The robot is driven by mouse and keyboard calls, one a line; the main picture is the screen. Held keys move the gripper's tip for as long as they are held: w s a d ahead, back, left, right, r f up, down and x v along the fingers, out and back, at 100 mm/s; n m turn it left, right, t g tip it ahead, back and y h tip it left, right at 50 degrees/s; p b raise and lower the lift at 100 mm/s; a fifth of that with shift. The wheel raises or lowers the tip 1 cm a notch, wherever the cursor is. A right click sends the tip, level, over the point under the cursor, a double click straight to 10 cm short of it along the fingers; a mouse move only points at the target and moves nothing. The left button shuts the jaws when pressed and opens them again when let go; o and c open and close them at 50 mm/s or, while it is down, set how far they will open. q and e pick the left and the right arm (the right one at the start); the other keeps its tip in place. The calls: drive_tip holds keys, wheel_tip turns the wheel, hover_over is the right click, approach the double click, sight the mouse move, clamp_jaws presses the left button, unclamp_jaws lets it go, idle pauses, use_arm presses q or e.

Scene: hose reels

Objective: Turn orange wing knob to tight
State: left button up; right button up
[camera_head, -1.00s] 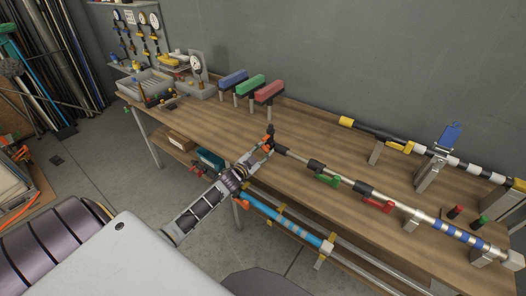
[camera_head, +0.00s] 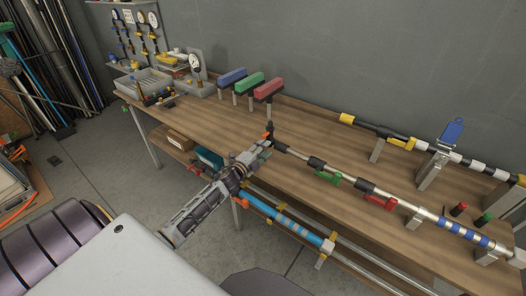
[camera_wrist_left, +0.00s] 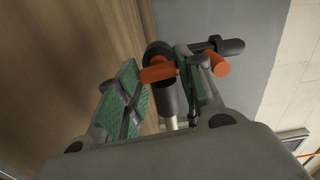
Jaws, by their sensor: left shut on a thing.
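The orange wing knob (camera_head: 265,137) sits at the near left end of the pipe line along the bench's front edge. In the left wrist view one orange wing (camera_wrist_left: 158,73) lies between my fingers, in front of a black fitting (camera_wrist_left: 158,53). Another orange piece (camera_wrist_left: 215,65) shows beyond the right finger, beside a black handle-like part. My left gripper (camera_head: 264,146) reaches in from the lower left and is shut on the knob; its green-padded fingers (camera_wrist_left: 163,92) stand on either side of the wing. The knob's far side is hidden. My right gripper is not in view.
The pipe carries a green lever (camera_head: 328,178) and a red lever (camera_head: 380,202). A second pipe with a yellow lever (camera_head: 402,144) and blue tag (camera_head: 453,131) runs behind. Blue, green and red blocks (camera_head: 268,90) stand at the back. The wooden bench top (camera_head: 225,122) between is mostly clear.

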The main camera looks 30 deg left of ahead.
use_arm(q)
drive_tip(key=shift+f+m, duration=0.1)
drive_tip(key=shift+m, duration=0.5)
drive_tip(key=o, duration=1)
drive_tip(key=shift+s+a, duration=0.15)
drive_tip(key=shift+s, duration=1.85)
drive_tip(key=shift+s+a, duration=0.15)
drive_tip(key=shift+s, duration=1.85)
drive_tip(key=shift+s+a, duration=0.15)
drive_tip(key=shift+s, duration=1.85)
